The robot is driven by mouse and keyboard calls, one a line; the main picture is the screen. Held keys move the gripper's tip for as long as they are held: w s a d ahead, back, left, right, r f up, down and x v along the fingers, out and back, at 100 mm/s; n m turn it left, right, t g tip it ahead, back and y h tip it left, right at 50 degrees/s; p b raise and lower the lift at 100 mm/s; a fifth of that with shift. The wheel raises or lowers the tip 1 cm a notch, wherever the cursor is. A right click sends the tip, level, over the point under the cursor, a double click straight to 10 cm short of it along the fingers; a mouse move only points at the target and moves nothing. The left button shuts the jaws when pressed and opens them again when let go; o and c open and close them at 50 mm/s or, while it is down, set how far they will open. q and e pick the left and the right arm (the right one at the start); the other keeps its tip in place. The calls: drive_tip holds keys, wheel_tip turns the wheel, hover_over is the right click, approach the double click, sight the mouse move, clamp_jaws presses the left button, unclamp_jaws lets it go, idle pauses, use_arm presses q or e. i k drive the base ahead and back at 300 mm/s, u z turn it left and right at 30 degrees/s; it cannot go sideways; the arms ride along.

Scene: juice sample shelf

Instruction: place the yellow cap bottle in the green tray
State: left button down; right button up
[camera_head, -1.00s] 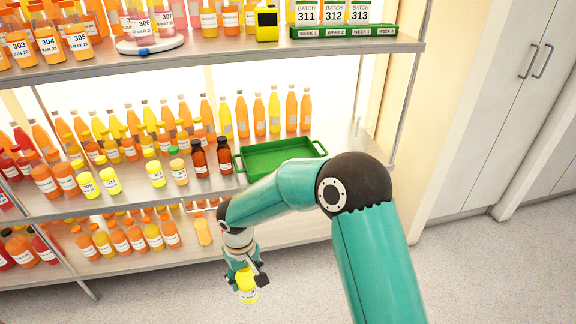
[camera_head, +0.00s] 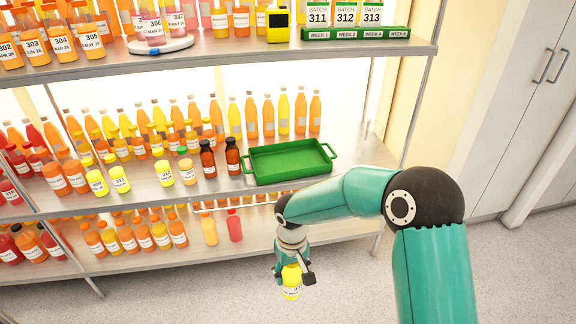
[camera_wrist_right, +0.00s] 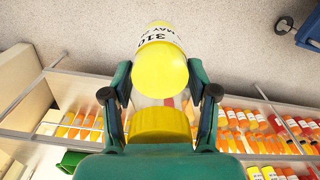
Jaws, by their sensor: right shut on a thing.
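My right gripper (camera_head: 293,275) is shut on a yellow-capped bottle (camera_head: 291,291) in front of the shelf, lower than the green tray. In the right wrist view the bottle (camera_wrist_right: 160,72) has a white label reading 310. Its yellow cap (camera_wrist_right: 160,125) is towards the palm, and the fingers of the right gripper (camera_wrist_right: 159,90) flank it. The green tray (camera_head: 290,162) sits empty on the middle shelf, at the right end of the bottle rows. Part of the tray also shows at the lower left of the right wrist view (camera_wrist_right: 72,161). My left gripper is not in view.
Two dark brown bottles (camera_head: 232,156) stand just left of the tray. Several other yellow-capped bottles (camera_head: 119,179) stand further left. The upper shelf (camera_head: 250,46) overhangs the middle one and holds a green batch rack (camera_head: 355,34). The floor in front is clear.

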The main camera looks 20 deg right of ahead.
sight(274, 167)
drive_tip(key=z, duration=0.05)
drive_tip(key=i, duration=1)
drive_tip(key=u, duration=0.05)
